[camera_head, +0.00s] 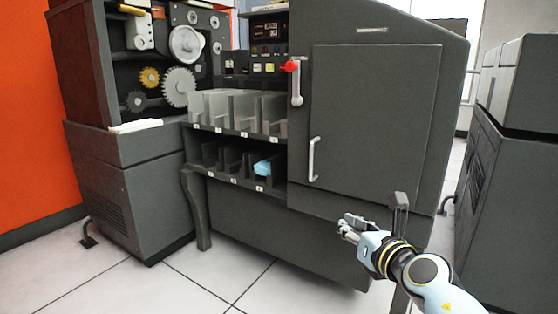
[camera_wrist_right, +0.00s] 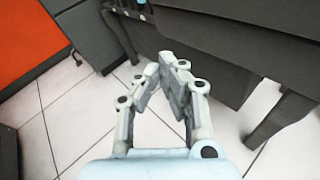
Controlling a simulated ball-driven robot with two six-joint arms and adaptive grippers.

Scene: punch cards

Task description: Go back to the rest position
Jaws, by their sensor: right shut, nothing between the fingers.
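My right gripper (camera_head: 347,226) is in the lower right of the head view, in front of the dark cabinet's lower part. It also shows in the right wrist view (camera_wrist_right: 172,62), where its fingertips meet with nothing between them. It points toward the lower front of the machine, above the floor. My left gripper is in neither view.
A dark grey machine (camera_head: 240,225) with a closed door (camera_head: 375,120), a red-knobbed lever (camera_head: 293,68) and card slots (camera_head: 235,110) stands ahead. A light blue item (camera_head: 265,166) lies in a lower slot. Another dark cabinet (camera_head: 515,170) stands right. Tiled floor (camera_head: 190,285) is free in front.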

